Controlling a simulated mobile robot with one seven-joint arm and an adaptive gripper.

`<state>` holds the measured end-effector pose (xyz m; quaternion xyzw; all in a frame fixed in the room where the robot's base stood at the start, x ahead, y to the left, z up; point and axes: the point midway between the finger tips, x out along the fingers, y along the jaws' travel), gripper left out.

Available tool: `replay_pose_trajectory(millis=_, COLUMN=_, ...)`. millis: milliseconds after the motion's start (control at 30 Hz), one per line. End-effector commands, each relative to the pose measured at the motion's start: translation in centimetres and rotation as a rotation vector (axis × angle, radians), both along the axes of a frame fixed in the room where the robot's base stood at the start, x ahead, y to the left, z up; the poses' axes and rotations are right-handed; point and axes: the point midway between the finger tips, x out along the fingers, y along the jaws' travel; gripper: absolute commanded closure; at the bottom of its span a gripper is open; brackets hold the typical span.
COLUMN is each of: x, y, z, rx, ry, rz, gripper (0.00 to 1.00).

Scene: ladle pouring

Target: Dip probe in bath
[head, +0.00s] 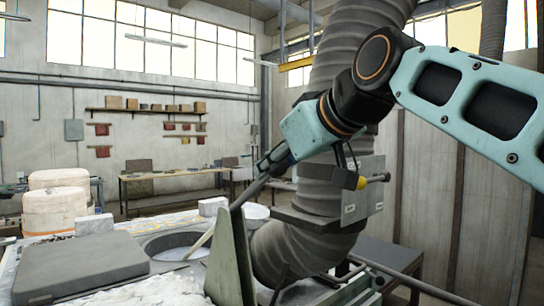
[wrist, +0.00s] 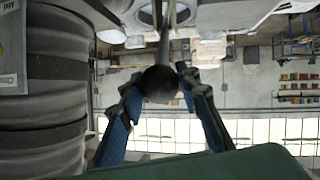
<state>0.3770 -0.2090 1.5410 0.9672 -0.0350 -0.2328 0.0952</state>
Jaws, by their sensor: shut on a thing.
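My gripper (head: 268,166) is shut on the dark shaft of the probe (head: 249,191), which slants down to the left. In the wrist view my gripper (wrist: 158,82) has its fingers on either side of the probe's dark round end (wrist: 160,86). The probe's lower part is a thin pale rod (head: 200,241) that reaches over the round opening of the bath (head: 153,240). A green upright plate (head: 229,265) stands in front and hides part of the bath's right side. I cannot tell whether the tip touches the bath's contents.
A grey slab (head: 80,265) lies left of the bath. Pale round drums (head: 58,204) stand behind it. A workbench (head: 170,176) is far back.

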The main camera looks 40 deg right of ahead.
Motion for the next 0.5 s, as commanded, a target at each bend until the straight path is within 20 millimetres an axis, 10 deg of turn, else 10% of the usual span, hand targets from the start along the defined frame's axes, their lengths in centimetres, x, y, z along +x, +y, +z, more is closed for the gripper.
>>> replay_pose_trajectory(millis=400, x=0.18, y=-0.02, z=0.48, rx=-0.002, ry=0.002, rz=0.0, gripper=1.0)
replay_pose_trajectory(millis=433, x=0.17, y=-0.01, z=0.51, rx=-0.002, ry=0.002, rz=0.0, gripper=0.67)
replay_pose_trajectory(millis=500, x=0.16, y=-0.02, z=0.49, rx=-0.002, ry=0.003, rz=-0.001, gripper=0.59)
